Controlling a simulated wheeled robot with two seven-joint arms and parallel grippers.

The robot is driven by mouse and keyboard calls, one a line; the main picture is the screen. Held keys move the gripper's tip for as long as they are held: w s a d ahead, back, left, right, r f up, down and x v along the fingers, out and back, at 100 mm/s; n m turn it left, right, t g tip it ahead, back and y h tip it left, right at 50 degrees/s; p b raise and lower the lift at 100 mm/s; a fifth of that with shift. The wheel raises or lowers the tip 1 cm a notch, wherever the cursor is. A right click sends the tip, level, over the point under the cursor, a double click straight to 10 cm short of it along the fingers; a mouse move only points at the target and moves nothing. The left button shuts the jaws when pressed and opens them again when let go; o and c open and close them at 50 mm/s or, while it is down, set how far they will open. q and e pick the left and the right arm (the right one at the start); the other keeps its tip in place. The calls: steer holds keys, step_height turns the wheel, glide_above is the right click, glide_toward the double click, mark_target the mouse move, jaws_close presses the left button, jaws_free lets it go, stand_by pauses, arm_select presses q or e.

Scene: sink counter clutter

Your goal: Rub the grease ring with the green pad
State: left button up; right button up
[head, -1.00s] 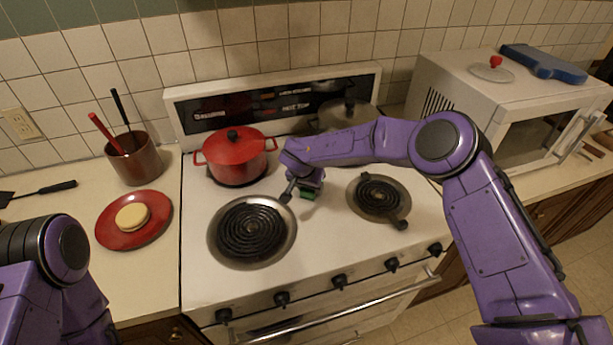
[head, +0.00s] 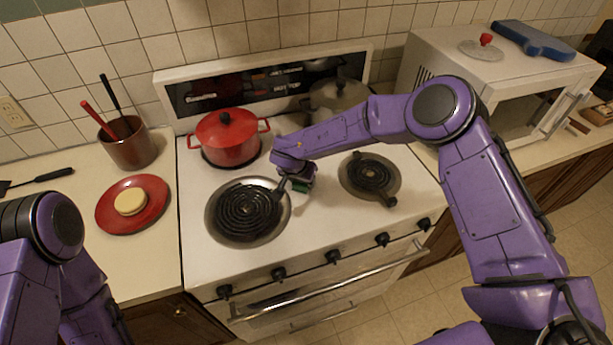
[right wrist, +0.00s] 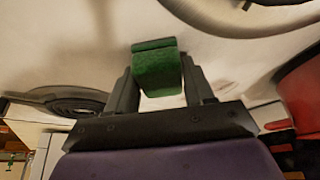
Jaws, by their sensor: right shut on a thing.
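The green pad (right wrist: 156,68) is held between the two fingers of my right gripper (right wrist: 160,84) in the right wrist view. In the head view my right gripper (head: 291,184) is low over the white stovetop, between the large left burner and the smaller right burner. I cannot tell whether the pad touches the surface. I cannot make out the grease ring; the arm and gripper cover part of the stovetop. My left arm is at the lower left of the head view, its gripper out of view.
A red pot (head: 228,140) and a grey pot (head: 338,97) stand at the back of the stove. The large burner (head: 248,211) and small burner (head: 370,177) flank my right gripper. A red plate (head: 150,217) and utensil pot (head: 130,148) are on the left counter. The front stovetop is clear.

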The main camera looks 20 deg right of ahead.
steer(key=shift+w+a, duration=0.1)
steer(key=shift+w, duration=1.65)
steer(key=shift+w+f+b, duration=0.1)
steer(key=shift+w+b, duration=0.75)
steer(key=shift+w, duration=1.05)
steer(key=w+b, duration=0.2)
steer(key=b, duration=0.1)
steer(key=shift+w+a+f, duration=0.1)
steer(key=shift+w+f, duration=0.05)
steer(key=shift+w, duration=0.1)
steer(key=shift+w+b, duration=0.4)
steer(key=shift+b, duration=0.2)
steer(key=shift+r+p, duration=2.35)
steer(key=shift+r, duration=1)
steer(key=shift+f, duration=0.1)
